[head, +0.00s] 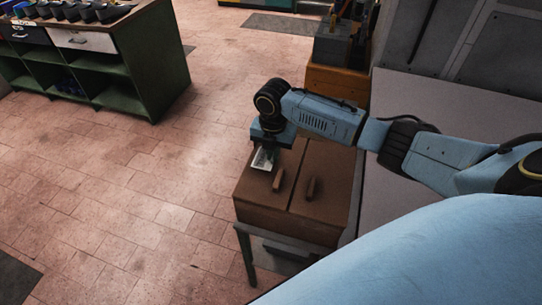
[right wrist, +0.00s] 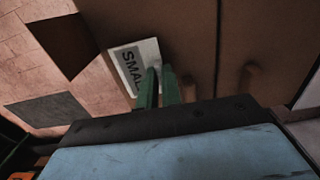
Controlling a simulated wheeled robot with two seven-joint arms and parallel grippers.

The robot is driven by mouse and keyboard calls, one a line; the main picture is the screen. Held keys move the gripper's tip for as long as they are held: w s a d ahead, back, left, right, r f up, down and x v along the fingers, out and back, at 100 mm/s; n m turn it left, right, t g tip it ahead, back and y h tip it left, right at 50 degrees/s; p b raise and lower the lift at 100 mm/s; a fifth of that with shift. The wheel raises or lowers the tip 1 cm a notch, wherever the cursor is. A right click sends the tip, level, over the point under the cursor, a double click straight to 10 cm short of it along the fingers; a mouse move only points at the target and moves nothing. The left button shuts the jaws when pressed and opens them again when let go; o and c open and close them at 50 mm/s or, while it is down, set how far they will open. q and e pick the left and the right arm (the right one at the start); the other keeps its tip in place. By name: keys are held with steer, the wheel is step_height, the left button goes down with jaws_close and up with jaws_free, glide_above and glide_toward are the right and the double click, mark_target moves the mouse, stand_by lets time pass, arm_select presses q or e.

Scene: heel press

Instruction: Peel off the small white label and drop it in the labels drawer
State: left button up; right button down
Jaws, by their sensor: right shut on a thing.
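The white label (head: 264,159), with "SMAL" legible on a grey band in the right wrist view (right wrist: 131,63), is at the left part of a brown wooden box top. My right gripper (right wrist: 158,75) points down over this top, its green fingers close together and shut on the label's edge. In the head view the right gripper (head: 273,154) partly hides the label. I cannot tell how much of the label still touches the wood. A pale drawer front (head: 82,40) with a handle is in the green workbench at far left; its marking is unreadable. My left gripper is out of view.
The brown box (head: 285,222) has two short upright handles and stands on green legs beside a grey surface (head: 430,105). The green workbench (head: 140,65) has open shelves and several dark bins on top. Tiled floor (head: 130,190) lies clear between them.

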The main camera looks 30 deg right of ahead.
step_height(320, 180, up, 12)
steer(key=p, duration=0.4)
stand_by(0.5)
